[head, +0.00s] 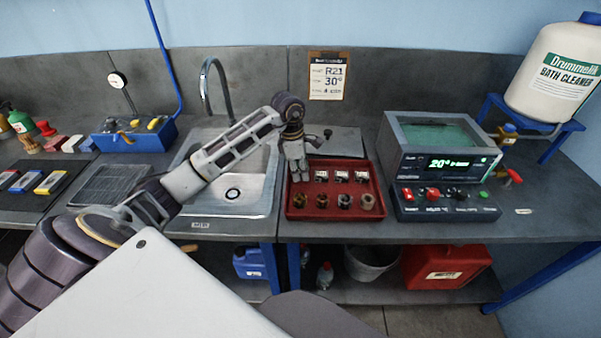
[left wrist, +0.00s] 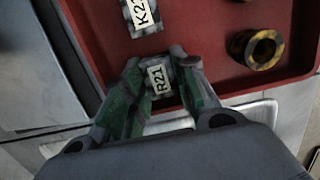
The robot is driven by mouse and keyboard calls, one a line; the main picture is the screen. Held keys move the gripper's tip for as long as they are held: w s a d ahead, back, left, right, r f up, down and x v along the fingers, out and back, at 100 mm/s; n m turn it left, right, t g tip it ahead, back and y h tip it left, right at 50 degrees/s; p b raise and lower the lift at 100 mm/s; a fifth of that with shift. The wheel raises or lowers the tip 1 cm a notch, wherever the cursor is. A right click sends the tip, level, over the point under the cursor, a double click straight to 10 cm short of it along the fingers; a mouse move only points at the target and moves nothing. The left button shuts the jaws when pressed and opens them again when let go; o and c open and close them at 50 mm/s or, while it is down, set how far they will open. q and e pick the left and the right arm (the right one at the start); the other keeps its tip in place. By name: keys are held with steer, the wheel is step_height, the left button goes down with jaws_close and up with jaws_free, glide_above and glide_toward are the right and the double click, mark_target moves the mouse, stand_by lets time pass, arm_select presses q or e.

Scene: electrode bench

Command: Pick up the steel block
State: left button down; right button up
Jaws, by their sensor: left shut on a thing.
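My left gripper (head: 298,172) reaches down over the left side of the red tray (head: 335,216). In the left wrist view my left gripper (left wrist: 161,80) is shut on a small grey steel block (left wrist: 158,78), with its white R21 label facing the camera. The fingers touch it on both sides and hide its flanks. I cannot tell whether it is clear of the tray floor. In the head view the fingers hide this block. My right gripper is in neither view.
The sink (head: 230,190) is left of the tray. A bath unit with display (head: 440,165) stands right. A card (head: 327,78) on the wall reads R21, 30°.

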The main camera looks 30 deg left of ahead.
arm_select(q)
steer(key=shift+r, duration=0.5)
step_height(320, 180, up, 6)
steer(key=shift+r, duration=0.7)
steer(key=shift+r+b, duration=0.3)
steer(key=shift+r, duration=0.1)
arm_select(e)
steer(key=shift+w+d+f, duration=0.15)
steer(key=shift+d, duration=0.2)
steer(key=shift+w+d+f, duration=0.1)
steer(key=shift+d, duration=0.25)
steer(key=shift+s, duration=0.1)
arm_select(q)
steer(key=shift+r, duration=0.2)
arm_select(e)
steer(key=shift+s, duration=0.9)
